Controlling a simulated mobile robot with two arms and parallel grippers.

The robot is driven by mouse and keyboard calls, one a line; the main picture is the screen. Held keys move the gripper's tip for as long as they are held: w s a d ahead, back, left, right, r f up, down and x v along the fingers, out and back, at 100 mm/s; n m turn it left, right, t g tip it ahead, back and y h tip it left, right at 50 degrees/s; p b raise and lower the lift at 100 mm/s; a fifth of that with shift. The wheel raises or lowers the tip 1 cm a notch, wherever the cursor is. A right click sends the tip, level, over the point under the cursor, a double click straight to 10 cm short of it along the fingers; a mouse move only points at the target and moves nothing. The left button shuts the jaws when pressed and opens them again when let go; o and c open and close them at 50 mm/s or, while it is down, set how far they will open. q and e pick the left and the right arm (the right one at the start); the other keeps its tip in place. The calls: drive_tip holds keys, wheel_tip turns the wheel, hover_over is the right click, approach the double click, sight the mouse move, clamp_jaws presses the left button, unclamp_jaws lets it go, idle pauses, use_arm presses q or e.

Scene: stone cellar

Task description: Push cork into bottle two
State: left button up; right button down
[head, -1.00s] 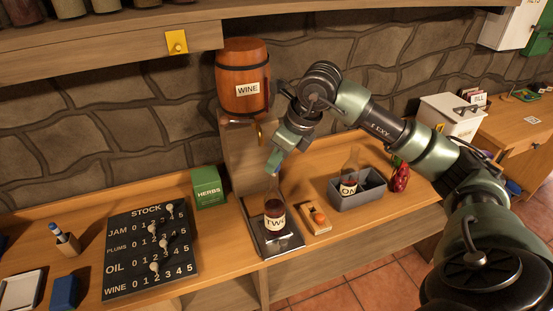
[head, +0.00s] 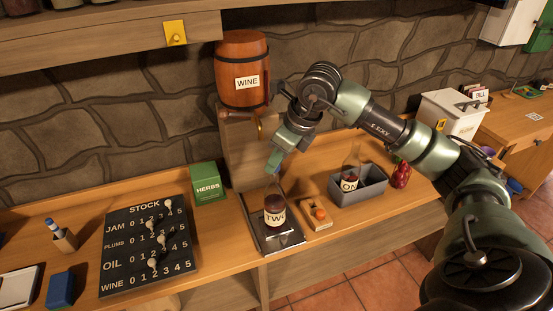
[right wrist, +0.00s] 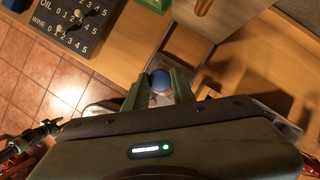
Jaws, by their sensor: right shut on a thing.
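Bottle two (head: 275,212), clear glass with dark liquid and a "TWO" label, stands upright on a dark square tray (head: 284,243) below the barrel. My right gripper (head: 273,167) is directly above its neck, pointing down. In the right wrist view the gripper (right wrist: 160,84) is shut on a blue-topped cork (right wrist: 160,79). The fingers hide most of the cork in the head view. I cannot tell how far it sits in the neck. My left gripper is not in view.
A wine barrel (head: 241,75) on a wooden stand is close behind the gripper. An orange-topped piece lies on a small wooden block (head: 313,222) right of the tray. Bottle one (head: 350,177) stands in a grey bin (head: 372,192). A stock board (head: 118,262) and herbs box (head: 208,184) are left.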

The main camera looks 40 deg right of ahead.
drive_tip(key=shift+f+b, duration=0.3)
drive_tip(key=shift+f, duration=0.1)
drive_tip(key=c, duration=1.1)
unclamp_jaws()
drive_tip(key=shift+r, duration=0.1)
drive_tip(key=b+v, duration=0.1)
drive_tip(key=v, duration=0.6)
drive_tip(key=shift+s+r, duration=0.15)
drive_tip(key=shift+r, duration=0.2)
